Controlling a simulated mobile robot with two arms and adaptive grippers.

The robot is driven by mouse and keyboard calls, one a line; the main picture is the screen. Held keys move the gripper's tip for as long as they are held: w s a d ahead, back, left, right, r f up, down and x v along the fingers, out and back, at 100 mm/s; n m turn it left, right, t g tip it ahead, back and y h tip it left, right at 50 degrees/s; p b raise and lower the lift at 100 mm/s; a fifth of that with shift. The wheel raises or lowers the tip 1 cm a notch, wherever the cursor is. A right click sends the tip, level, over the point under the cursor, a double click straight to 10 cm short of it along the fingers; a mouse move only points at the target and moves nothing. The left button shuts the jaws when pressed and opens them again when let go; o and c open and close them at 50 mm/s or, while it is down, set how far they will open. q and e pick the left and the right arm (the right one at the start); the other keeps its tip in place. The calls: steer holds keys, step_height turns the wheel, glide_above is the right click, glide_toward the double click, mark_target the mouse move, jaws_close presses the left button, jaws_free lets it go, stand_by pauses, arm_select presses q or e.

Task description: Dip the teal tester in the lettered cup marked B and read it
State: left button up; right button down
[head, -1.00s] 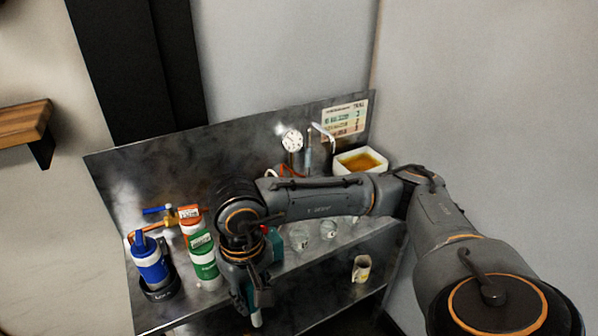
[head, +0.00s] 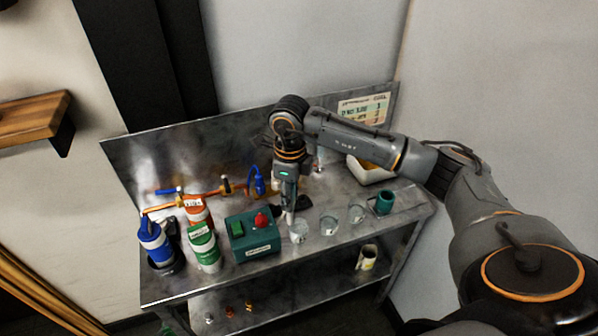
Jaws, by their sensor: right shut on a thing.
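My right gripper (head: 287,199) points down over the steel bench, shut on a slim thing. Only its pale lower tip (head: 290,217) shows clearly; it looks like the tester, but its teal part is not clear. The tip is at or just above the leftmost clear cup (head: 299,233); I cannot tell whether it is inside. A middle clear cup (head: 328,227) and a right clear cup (head: 357,214) stand to the right. Their letters are too small to read, so I cannot tell which is B. No tester reading is visible. My left gripper is out of view.
A teal box (head: 252,240) with a red button stands left of the cups. Green (head: 204,248) and blue (head: 154,244) bottles stand further left. A teal holder (head: 384,202) is at the right, near a white tub (head: 370,173). A mug (head: 367,257) sits on the lower shelf.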

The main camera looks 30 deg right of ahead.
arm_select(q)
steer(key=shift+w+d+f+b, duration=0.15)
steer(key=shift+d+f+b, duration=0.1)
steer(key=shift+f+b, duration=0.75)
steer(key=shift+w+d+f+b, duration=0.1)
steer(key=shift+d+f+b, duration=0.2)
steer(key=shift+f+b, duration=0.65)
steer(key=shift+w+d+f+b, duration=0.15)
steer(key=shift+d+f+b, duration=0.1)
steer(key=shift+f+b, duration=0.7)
arm_select(e)
steer(key=w+d+f+m, duration=0.1)
steer(key=d+f+m, duration=0.2)
steer(key=f+m, duration=0.4)
steer(key=shift+w+d+f, duration=0.3)
steer(key=shift+w+f, duration=0.1)
steer(key=shift+f, duration=1.35)
arm_select(q)
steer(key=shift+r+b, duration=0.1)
steer(key=shift+b, duration=0.2)
arm_select(e)
steer(key=shift+r, duration=0.1)
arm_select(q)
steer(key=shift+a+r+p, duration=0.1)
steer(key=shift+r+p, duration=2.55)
arm_select(e)
step_height(320, 180, up, 8)
steer(key=shift+r, duration=0.2)
